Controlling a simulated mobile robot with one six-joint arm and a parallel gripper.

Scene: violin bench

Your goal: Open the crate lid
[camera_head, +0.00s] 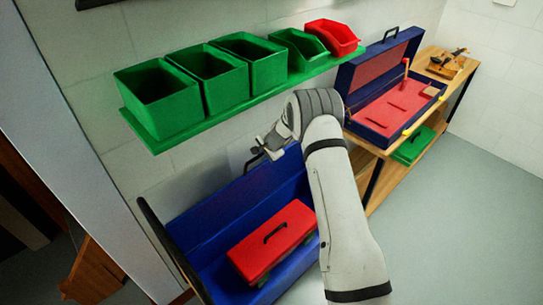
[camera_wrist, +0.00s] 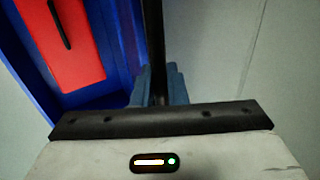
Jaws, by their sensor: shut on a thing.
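The blue crate (camera_head: 205,272) sits low at the wall. Its blue lid (camera_head: 250,190) stands raised at the back, and a black handle (camera_head: 250,165) shows at its top edge. My gripper (camera_head: 264,146) is at this handle, with the arm reaching over the crate's right side. In the wrist view, my gripper's blue-grey fingers (camera_wrist: 160,88) are closed around a dark bar (camera_wrist: 153,45), which looks like the lid handle. The crate's right end is hidden behind my arm.
A red box (camera_head: 262,254) with a black handle lies in the crate. Several green bins (camera_head: 160,98) and a red bin (camera_head: 332,37) stand on a green shelf above. An open blue case (camera_head: 378,135) and a violin (camera_head: 447,62) are on the wooden bench at right.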

